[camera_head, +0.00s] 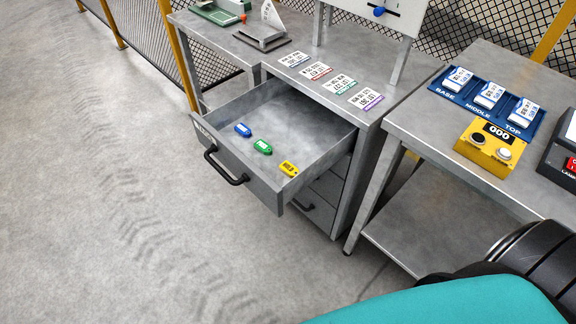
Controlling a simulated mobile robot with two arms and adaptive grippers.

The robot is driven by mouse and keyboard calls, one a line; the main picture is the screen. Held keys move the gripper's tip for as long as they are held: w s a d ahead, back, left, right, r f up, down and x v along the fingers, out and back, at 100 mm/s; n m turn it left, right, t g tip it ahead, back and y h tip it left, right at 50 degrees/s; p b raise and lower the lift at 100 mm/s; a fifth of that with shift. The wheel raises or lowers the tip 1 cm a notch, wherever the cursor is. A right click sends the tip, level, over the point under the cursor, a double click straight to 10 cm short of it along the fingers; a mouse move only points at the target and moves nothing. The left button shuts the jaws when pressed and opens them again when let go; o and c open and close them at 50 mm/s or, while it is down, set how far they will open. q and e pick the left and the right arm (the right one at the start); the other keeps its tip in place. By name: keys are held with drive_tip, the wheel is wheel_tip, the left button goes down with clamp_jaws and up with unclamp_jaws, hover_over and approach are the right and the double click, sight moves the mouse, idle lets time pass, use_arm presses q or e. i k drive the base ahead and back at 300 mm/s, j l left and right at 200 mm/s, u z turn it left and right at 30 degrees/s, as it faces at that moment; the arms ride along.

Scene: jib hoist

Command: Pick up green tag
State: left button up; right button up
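The green tag (263,147) lies flat in an open grey metal drawer (262,190), near its front panel. A blue tag (243,130) lies to its left and a yellow tag (288,168) to its right, all apart from each other. The tag's small metal ring shows at its upper left. Neither of my grippers is in the picture, so their state does not show. Nothing covers the green tag.
The drawer has a black handle (222,166) and juts from a metal cabinet with several labelled cards on top. A table to the right bears a blue card rack (472,108) and a yellow button box (487,146). The floor (110,200) left of the drawer is clear.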

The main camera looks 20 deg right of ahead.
sight(260, 145)
drive_tip(key=i+j, duration=0.1)
drive_tip(key=i+j+z, duration=0.65)
drive_tip(key=j+z, duration=0.2)
